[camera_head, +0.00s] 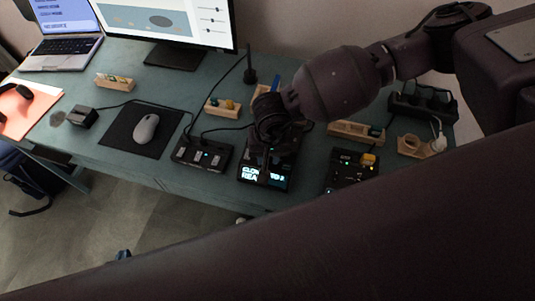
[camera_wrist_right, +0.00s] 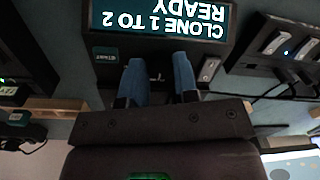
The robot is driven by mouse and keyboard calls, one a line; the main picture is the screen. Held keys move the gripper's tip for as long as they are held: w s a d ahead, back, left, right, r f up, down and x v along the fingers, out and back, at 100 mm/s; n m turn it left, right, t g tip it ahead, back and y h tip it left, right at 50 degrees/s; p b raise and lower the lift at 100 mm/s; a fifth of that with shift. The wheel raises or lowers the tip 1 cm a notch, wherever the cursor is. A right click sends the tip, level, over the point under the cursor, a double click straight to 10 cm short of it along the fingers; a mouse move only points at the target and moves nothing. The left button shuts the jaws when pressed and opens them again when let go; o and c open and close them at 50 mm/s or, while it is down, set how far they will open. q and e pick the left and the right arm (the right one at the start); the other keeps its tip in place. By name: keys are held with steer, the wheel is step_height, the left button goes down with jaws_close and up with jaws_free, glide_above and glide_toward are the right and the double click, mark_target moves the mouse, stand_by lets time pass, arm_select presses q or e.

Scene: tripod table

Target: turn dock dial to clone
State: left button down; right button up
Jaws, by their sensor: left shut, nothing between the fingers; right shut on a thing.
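The dock (camera_head: 265,176) stands near the front edge of the table, its screen lit. In the right wrist view the dock screen (camera_wrist_right: 160,22) reads "CLONE 1 TO 2 READY", upside down. My right gripper (camera_wrist_right: 158,80) has its two blue fingers just in front of the screen, shut on the dock dial, which is mostly hidden between them. A small START label (camera_wrist_right: 108,55) is beside the fingers. In the head view my right arm and wrist cover the dock's back. My left gripper (camera_head: 122,256) shows only as a small blue-tipped bit low at the left, away from the table.
Dark boxes with small lights stand left (camera_head: 203,154) and right (camera_head: 350,170) of the dock. A mouse (camera_head: 146,128) lies on a black pad. Wooden holders (camera_head: 222,107), a monitor (camera_head: 170,20) and a laptop (camera_head: 62,45) are behind. Cables run between devices.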

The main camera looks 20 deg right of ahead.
stand_by(0.3)
steer(key=o, duration=0.9)
steer(key=shift+r, duration=0.1)
steer(key=shift+r, duration=0.35)
steer(key=r, duration=1)
steer(key=shift+d, duration=0.25)
